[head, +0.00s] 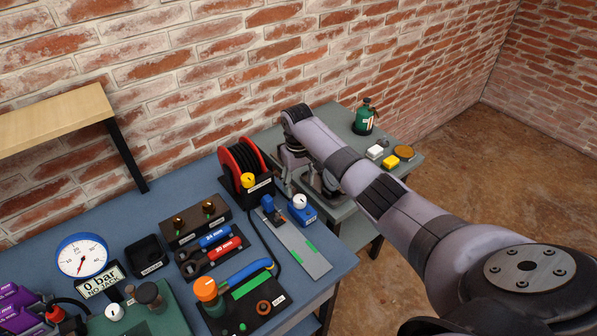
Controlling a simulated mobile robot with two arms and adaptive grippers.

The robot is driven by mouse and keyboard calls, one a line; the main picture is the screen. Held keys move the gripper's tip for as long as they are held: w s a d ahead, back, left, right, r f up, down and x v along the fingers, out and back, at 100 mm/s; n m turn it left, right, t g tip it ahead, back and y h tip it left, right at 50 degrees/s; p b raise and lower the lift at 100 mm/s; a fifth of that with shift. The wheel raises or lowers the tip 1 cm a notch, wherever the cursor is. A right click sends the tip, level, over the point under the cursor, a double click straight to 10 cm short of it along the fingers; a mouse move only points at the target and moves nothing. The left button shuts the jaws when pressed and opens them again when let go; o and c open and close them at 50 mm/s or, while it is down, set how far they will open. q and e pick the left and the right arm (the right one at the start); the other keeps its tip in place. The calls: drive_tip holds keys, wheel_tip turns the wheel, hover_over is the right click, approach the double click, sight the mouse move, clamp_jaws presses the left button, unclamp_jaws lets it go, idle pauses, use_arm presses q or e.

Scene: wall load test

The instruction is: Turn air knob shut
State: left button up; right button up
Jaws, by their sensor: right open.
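I cannot tell which knob is the air knob, as the small labels are unreadable. A white-topped knob (300,201) sits on a small blue box (302,214) near the bench's right edge. A yellow knob (248,180) is on the front of the hose reel (241,160). Another white knob (114,311) is at the lower left, beside a dark knob (149,293). My right gripper (322,192) is open, behind and right of the blue box, partly hidden by its own arm. It seems apart from the knobs. My left gripper is out of view.
A side table (345,112) holds a green bottle (365,118) and small blocks. A wooden shelf (50,118) overhangs the left.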

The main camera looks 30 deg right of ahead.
sight(299, 198)
wheel_tip(299, 198, up, 5)
drive_tip(key=shift+f, duration=0.1)
idle(0.7)
